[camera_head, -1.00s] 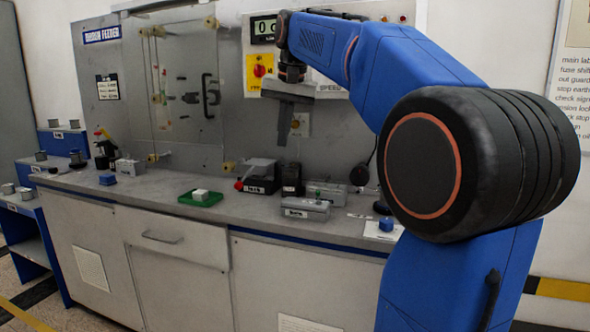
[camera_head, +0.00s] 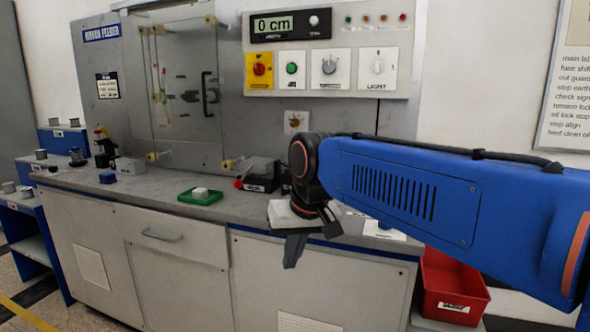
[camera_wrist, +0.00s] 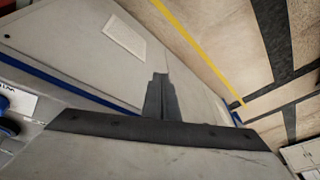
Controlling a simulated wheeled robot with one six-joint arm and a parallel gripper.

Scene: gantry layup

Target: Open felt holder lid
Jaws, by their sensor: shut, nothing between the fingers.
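I cannot make out the felt holder or its lid in either view now; my arm covers the part of the bench where small metal boxes stood. My gripper (camera_head: 292,256) is shut and empty, pointing down in front of the bench's front edge. In the wrist view my gripper (camera_wrist: 159,82) shows its fingers together, with the cabinet front and floor beyond them and nothing held.
The grey bench (camera_head: 165,196) carries a green tray (camera_head: 201,197), a blue block (camera_head: 107,178) and a black device (camera_head: 262,178). A control panel (camera_head: 330,60) hangs behind. A red bin (camera_head: 451,292) stands at lower right.

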